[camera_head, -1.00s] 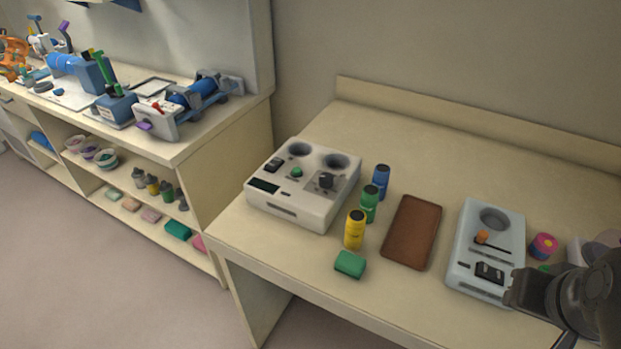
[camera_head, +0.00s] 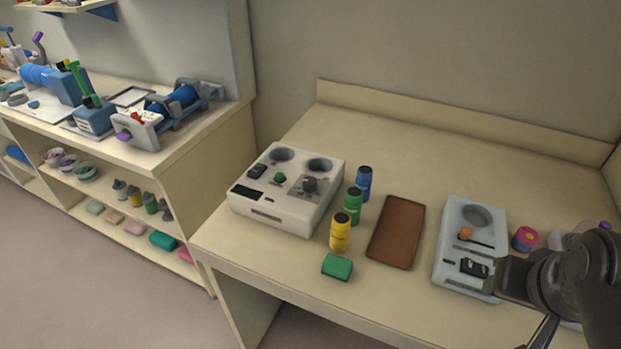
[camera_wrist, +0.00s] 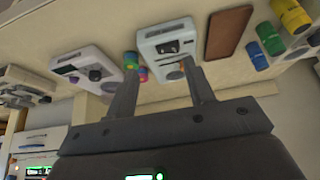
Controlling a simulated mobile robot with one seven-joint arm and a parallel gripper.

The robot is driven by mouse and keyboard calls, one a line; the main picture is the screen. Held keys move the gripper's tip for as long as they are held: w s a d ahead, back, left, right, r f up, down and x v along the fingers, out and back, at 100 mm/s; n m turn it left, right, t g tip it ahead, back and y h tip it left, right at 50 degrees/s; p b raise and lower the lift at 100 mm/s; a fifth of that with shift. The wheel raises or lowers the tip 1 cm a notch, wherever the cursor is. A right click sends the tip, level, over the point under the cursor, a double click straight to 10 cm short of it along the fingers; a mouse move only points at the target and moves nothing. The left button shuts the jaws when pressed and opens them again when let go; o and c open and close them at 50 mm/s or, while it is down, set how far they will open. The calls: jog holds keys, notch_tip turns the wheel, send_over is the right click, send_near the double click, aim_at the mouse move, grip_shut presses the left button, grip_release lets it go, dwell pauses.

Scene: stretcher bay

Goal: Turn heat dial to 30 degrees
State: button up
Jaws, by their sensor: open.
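A white block heater (camera_head: 270,218) with two round wells stands on the left of the bench. Another whitish device (camera_wrist: 82,64) with a dark knob (camera_wrist: 95,75) shows at the left of the wrist view. No label shows which knob is the heat dial. My gripper (camera_wrist: 160,70) is open and empty, its fingers pointing toward the light blue device (camera_wrist: 165,36). In the head view my gripper is at the lower right, far from the white block heater.
Blue, green (camera_head: 352,206) and yellow (camera_head: 340,232) bottles and a green block (camera_head: 337,267) stand beside the heater. A brown tray (camera_head: 396,232) and the light blue device (camera_head: 450,265) are farther right. The bench behind them is clear. A shelf unit (camera_head: 190,150) is at left.

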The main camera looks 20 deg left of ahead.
jog(key=shift+o, duration=0.5)
jog(key=w+a+r+g, duration=0.1)
jog(key=w+a+r, duration=0.3)
jog(key=w, duration=0.3)
jog(key=shift+w+a+r+n+y, duration=0.3)
jog(key=shift+w+a+y, duration=0.1)
jog(key=shift+a, duration=0.4)
jog(key=n+g, duration=0.2)
jog(key=g, duration=0.3)
send_over(310, 180)
notch_tip(310, 180, down, 5)
notch_tip(310, 180, down, 10)
jog(key=shift+f, duration=0.25)
jog(key=c, duration=1)
